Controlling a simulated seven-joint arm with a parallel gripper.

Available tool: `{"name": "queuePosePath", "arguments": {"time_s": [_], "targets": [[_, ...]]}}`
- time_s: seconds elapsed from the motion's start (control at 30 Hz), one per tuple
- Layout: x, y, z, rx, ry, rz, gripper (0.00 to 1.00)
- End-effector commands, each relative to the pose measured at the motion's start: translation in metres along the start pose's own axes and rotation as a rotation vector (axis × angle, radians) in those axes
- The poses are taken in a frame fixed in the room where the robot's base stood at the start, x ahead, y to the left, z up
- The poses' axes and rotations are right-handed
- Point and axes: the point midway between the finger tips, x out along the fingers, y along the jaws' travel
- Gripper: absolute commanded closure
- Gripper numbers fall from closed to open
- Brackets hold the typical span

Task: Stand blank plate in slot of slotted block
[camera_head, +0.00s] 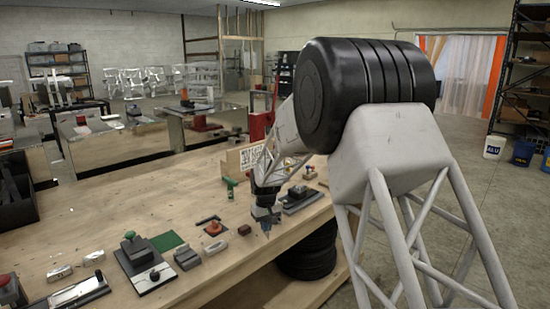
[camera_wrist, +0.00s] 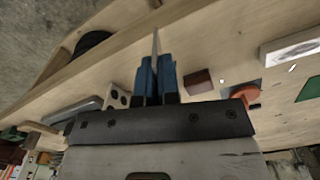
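My gripper (camera_head: 265,216) hangs over the right part of the wooden bench, near its front edge. In the wrist view its blue fingers (camera_wrist: 156,80) are close together on a thin pale plate (camera_wrist: 155,42), seen edge-on, which sticks out past the fingertips. In the head view the plate (camera_head: 267,230) is a small grey shape below the fingers. Which piece is the slotted block is unclear. A pale block with dark openings (camera_wrist: 117,97) lies just left of the fingers in the wrist view. A dark grey block (camera_head: 187,258) sits farther left on the bench.
A small brown block (camera_head: 244,230) is left of my gripper. Beyond it are a red knob (camera_head: 213,228), a whitish block (camera_head: 215,247) and a green mat (camera_head: 167,242). A dark clamp-like fixture (camera_head: 300,199) stands to the right. A green bottle (camera_head: 230,188) stands behind.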

Motion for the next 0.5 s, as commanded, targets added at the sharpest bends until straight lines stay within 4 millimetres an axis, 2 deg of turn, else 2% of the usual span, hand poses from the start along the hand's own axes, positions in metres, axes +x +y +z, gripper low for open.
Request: {"name": "queuePosePath", "arguments": {"time_s": [0.1,0.33,0.5], "targets": [[0.007,0.024,0.011,0.022,-0.002,-0.001,1.0],[0.016,0.06,0.028,0.056,-0.001,0.0,1.0],[0.06,0.074,0.032,0.1,-0.004,-0.001,1.0]]}}
